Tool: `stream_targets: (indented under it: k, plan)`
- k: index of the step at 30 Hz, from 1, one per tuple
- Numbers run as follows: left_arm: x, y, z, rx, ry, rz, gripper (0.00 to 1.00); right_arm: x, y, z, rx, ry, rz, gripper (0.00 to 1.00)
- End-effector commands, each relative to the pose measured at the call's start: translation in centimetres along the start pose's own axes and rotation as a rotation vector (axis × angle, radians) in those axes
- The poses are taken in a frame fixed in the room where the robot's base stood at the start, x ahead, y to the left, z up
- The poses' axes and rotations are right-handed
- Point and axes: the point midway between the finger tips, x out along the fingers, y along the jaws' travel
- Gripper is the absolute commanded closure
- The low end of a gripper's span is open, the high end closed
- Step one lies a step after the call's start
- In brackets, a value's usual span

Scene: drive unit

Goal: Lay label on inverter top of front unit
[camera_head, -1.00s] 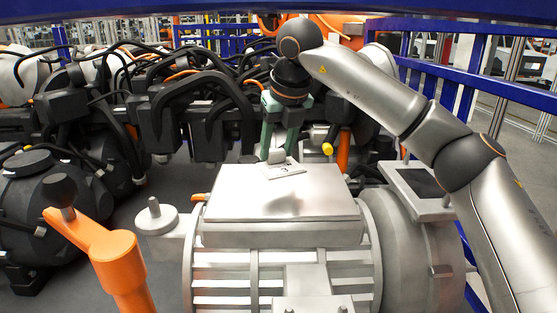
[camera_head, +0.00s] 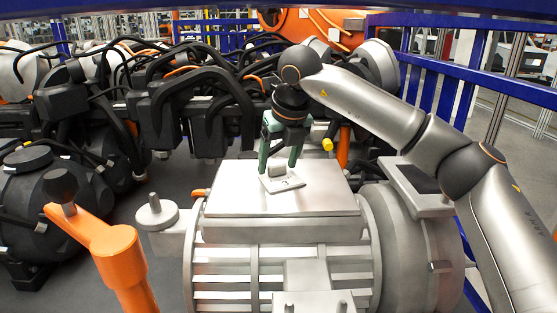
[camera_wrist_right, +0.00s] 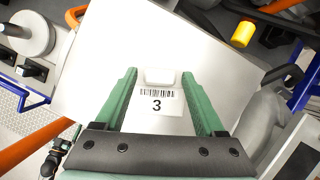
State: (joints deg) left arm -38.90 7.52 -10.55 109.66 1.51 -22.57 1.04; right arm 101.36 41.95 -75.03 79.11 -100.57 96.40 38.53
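The label is a small pale plate (camera_head: 289,185) with a raised grey tab. It lies flat on the inverter top (camera_head: 325,203), the silver plate of the front unit, toward its far left part. In the right wrist view the label (camera_wrist_right: 157,105) shows a barcode and the number 3. My right gripper (camera_head: 279,170) has green fingers that point down over the label. In the wrist view its fingertips (camera_wrist_right: 159,75) stand on either side of the tab, with a gap on each side. My left gripper is out of view.
An orange lever with a black knob (camera_head: 112,245) stands at the front left. A round silver knob (camera_head: 155,214) is left of the inverter. Black cabled machinery (camera_head: 190,110) fills the back. A yellow-capped part (camera_head: 328,144) is just behind the plate. Blue rails (camera_head: 455,85) bound the right.

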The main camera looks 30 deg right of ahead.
Motion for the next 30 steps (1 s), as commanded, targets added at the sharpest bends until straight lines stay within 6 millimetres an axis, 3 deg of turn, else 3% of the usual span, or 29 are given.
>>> stream_targets:
  k: [13,24,30]
  plan:
    - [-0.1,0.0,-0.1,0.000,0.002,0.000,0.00,-1.1,0.1,0.2,0.000,-0.003,0.002,0.21]
    - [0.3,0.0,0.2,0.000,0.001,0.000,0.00,-8.7,0.1,0.2,0.000,-0.003,0.001,0.21]
    - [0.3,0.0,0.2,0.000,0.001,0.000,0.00,-11.5,0.1,0.2,-0.001,0.000,0.001,0.21]
